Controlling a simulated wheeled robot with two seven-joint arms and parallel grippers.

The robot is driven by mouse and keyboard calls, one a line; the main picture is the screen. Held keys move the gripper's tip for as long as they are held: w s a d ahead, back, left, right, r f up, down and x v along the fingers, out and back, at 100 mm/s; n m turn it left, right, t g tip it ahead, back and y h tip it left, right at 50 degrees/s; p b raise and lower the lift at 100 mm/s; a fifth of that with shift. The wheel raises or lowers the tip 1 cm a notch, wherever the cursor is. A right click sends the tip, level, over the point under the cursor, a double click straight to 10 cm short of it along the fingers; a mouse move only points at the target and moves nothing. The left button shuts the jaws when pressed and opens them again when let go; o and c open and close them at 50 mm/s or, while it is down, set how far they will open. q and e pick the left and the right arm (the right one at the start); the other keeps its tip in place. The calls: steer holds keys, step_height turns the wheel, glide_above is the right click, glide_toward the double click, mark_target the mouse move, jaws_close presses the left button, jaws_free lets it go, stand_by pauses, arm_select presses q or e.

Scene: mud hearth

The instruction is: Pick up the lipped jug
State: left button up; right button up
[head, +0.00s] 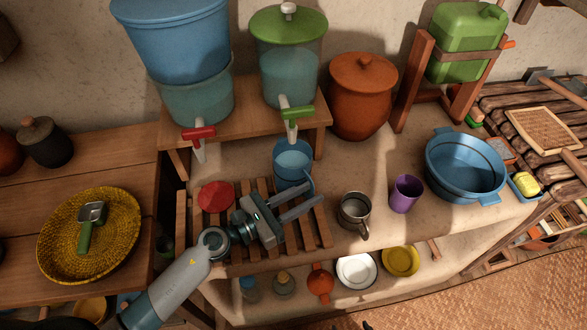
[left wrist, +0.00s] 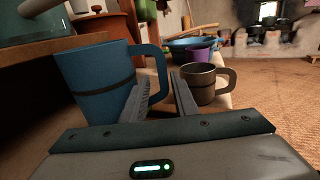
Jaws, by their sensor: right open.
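The blue jug (head: 292,158) stands upright on the ledge under the green-tapped dispenser. It also fills the left of the left wrist view (left wrist: 92,80), with a dark band and its handle on the right. My left gripper (head: 317,192) is open, its two fingers apart beside the jug's handle. In the left wrist view, the handle overlaps the space near the left finger; I cannot tell whether they touch. Only dark tips that seem to be my right gripper (head: 386,326) show at the bottom edge of the head view.
A metal mug (head: 355,210) and a purple cup (head: 405,193) stand right of the jug. A blue basin (head: 464,168) is farther right. A slatted rack (head: 315,232) lies under my left gripper, with a red lid (head: 215,196) on it. The dispenser shelf (head: 240,118) overhangs behind.

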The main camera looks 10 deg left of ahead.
stand_by(0.3)
arm_select(q)
steer(key=shift+w+d+r, duration=0.1)
steer(key=shift+w+d, duration=0.15)
steer(key=shift+d, duration=0.25)
steer(key=p+x, duration=0.1)
steer(key=x, duration=0.3)
steer(key=shift+s+d+p, duration=0.1)
steer(key=shift+d+p, duration=0.05)
steer(key=shift+p, duration=0.2)
arm_select(e)
steer(key=s+d+f+g, duration=0.1)
steer(key=s+d+f, duration=0.1)
steer(key=s, duration=0.3)
steer(key=shift+f+g, duration=0.25)
steer(key=shift+g, duration=0.05)
arm_select(q)
jaws_close()
stand_by(0.3)
